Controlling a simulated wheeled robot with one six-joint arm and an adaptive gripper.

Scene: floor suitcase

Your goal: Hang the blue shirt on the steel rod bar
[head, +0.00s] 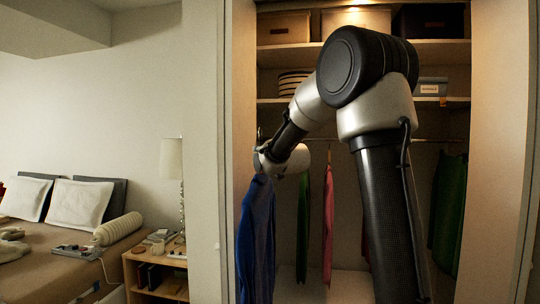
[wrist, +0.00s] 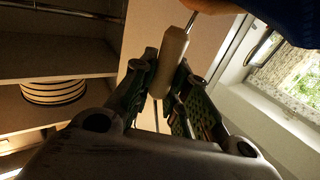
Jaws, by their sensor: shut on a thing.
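The blue shirt (head: 256,240) hangs down below my gripper (head: 264,162) at the left side of the closet opening. In the wrist view, my gripper (wrist: 168,75) is shut on a pale cylindrical grip (wrist: 171,55) with a thin metal stem. A piece of the blue shirt (wrist: 288,18) shows at the top right there. The steel rod bar (head: 440,140) runs across the closet under the shelves, partly hidden by my arm. I cannot tell whether the hanger's hook touches the bar.
A green garment (head: 303,225), a pink garment (head: 328,222) and another green garment (head: 448,215) hang in the closet. Shelves above hold boxes (head: 284,28) and a striped round container (head: 292,83). The closet's left wall edge (head: 240,120) is close to my gripper. A nightstand (head: 155,275) and bed stand left.

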